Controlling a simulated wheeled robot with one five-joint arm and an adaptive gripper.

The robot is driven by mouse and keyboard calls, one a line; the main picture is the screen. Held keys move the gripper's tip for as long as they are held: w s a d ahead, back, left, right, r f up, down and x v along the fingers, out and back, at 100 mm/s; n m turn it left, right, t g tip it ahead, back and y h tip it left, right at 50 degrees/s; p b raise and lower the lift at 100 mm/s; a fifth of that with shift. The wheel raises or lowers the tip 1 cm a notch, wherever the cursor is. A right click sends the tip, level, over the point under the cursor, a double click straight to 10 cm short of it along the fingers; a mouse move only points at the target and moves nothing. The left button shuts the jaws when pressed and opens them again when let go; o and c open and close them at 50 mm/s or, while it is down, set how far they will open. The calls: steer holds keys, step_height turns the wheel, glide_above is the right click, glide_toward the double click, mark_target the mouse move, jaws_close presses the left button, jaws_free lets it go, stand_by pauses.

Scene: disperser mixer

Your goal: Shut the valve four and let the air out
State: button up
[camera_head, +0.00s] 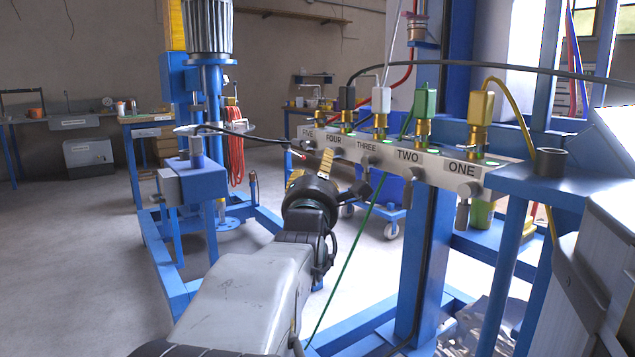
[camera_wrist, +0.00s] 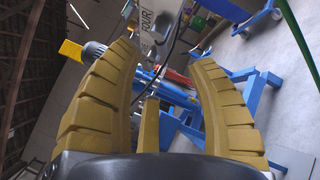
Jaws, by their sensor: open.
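A pale manifold bar (camera_head: 430,166) carries the labels FIVE, FOUR, THREE, TWO and ONE from left to right. Valve four has a black connector (camera_head: 347,98) on a brass fitting (camera_head: 347,116) above its FOUR label (camera_head: 334,139). The FOUR label also shows in the wrist view (camera_wrist: 146,20), upper centre, beyond my fingertips. My gripper (camera_head: 311,166) is open, with yellow ribbed fingers just below and in front of the bar's FIVE and FOUR end. It also shows in the wrist view (camera_wrist: 165,55), with nothing clearly held between the fingers. The handle under FOUR is partly hidden and hard to make out.
A white connector (camera_head: 381,100) stands above THREE, a green one (camera_head: 426,103) above TWO and a yellow one (camera_head: 480,107) above ONE. Black hoses cross near the bar. A blue frame post (camera_head: 424,250) stands below it. Grey floor lies open to the left.

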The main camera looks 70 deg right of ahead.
steer(key=shift+v, duration=1.65)
steer(key=shift+o, duration=0.2)
